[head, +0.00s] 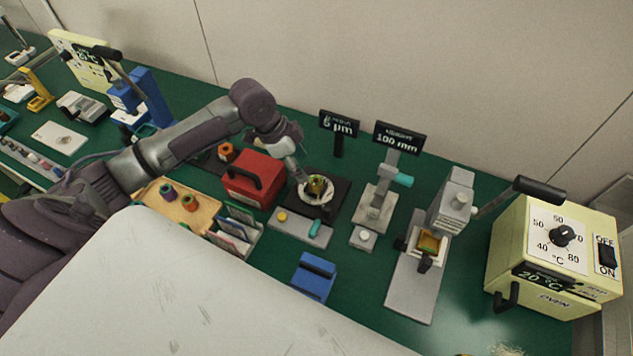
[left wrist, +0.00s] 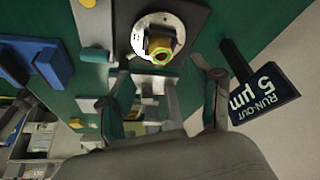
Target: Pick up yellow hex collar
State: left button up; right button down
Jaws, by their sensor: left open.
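My left gripper (head: 299,175) is just above and to the left of the collar in the head view. In the left wrist view its fingers (left wrist: 166,92) are spread apart and empty, with the collar beyond them. My right gripper is not in view.
The sign (head: 339,123) stands close behind the run-out stand. A red box (head: 254,180) is left of it, and a grey plate with a yellow button (head: 282,216) is in front. A gauge stand (head: 372,212) is right. A blue block (head: 314,277) lies nearer.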

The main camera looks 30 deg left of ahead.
aim_at(315, 179)
pick_arm(q)
jog(key=shift+x, duration=1.2)
jog(key=shift+w+f, duration=0.2)
jog(key=shift+w, duration=0.05)
jog(key=x, duration=0.2)
jog(key=p+x, duration=0.1)
jog(key=x, duration=0.1)
jog(key=shift+d, duration=0.3)
jog(key=shift+w+f, duration=0.1)
jog(key=shift+f, duration=0.35)
jog(key=shift+c, duration=1.4)
grip_shut()
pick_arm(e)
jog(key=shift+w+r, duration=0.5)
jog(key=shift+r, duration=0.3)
pick_arm(q)
jog(key=shift+r, duration=0.15)
